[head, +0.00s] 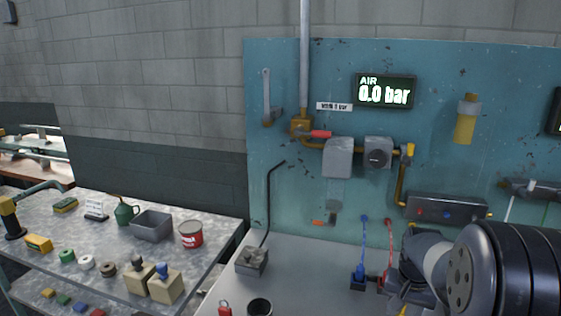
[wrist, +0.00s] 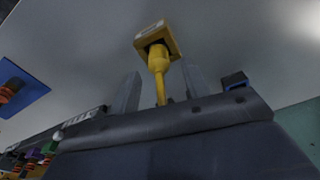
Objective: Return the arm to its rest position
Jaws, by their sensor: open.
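In the wrist view my gripper (wrist: 162,72) is open, with its two grey fingers apart. A yellow piece (wrist: 157,58) with a square, dark-centred head shows between and beyond the fingers. I cannot tell how far it is from them, and I see no contact. In the head view my arm (head: 480,270) fills the lower right corner, large and dark, bent low over the grey bench. The gripper's fingers are not clearly visible there.
A teal panel (head: 270,180) with pipes, a valve and an "AIR 0.0 bar" display (head: 384,91) stands behind the bench (head: 310,275). Blue (head: 358,278) and red upright items stand close to my arm. A cluttered side table (head: 215,245) is at left.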

